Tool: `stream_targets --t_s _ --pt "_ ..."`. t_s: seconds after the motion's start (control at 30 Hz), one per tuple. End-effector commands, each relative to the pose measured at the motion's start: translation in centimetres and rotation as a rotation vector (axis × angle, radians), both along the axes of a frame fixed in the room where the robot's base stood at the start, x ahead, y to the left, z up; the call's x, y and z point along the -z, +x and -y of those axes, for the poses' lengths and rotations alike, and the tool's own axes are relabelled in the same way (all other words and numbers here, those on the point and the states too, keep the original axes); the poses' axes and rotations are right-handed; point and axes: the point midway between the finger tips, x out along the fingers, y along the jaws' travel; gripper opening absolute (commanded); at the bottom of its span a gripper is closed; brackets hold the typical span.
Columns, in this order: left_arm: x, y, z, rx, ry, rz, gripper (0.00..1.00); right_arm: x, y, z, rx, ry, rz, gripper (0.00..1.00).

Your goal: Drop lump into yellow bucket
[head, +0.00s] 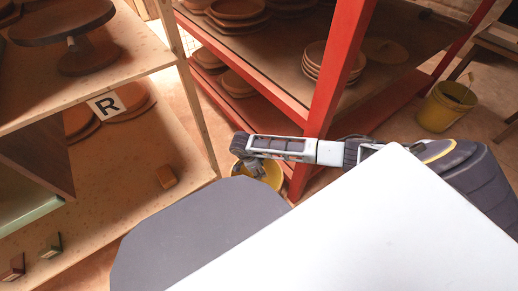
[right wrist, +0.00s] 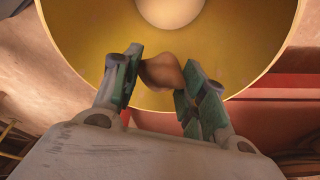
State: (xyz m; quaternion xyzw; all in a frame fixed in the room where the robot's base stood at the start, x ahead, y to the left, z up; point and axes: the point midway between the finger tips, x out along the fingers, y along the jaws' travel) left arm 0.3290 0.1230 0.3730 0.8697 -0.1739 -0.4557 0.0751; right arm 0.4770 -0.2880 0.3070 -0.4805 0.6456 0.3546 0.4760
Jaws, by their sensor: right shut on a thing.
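A brown, rounded lump (right wrist: 163,74) sits between the green-padded fingers of my right gripper (right wrist: 158,66) in the right wrist view. The right gripper is shut on it. Behind the lump in that view is the wide round inside of a yellow bucket (right wrist: 80,40), with a pale round area in it at the top edge. In the head view my right gripper (head: 247,163) points down over the yellow bucket (head: 273,173), which is partly hidden by the gripper and arm. The lump cannot be made out there. My left gripper is not in view.
A red-framed rack (head: 330,85) with stacked brown plates stands close behind my right arm. A wooden shelf (head: 150,130) with round boards and an R sign (head: 106,105) is at left. Another yellow bucket (head: 447,106) stands at far right.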

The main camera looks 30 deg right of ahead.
Motion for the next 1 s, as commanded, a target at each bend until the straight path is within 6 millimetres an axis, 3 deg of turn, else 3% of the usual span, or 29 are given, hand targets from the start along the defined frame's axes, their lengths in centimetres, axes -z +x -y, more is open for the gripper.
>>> stream_targets --t_s 0.13,0.17,0.33,0.77,1.0 --pt "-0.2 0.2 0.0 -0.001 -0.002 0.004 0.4 0.0 0.0 0.0 0.0 0.0 0.0 0.17" --pt "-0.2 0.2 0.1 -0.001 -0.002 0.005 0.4 0.0 0.0 0.0 0.0 0.0 0.0 0.45" --pt "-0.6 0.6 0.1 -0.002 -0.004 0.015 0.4 0.0 0.0 0.0 0.0 0.0 0.0 0.67" --pt "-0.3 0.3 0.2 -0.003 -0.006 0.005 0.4 -0.2 0.0 0.0 0.0 0.0 0.0 0.68" --pt "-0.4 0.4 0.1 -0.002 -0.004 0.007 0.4 -1.7 0.2 -0.4 0.001 0.0 0.001 0.68"
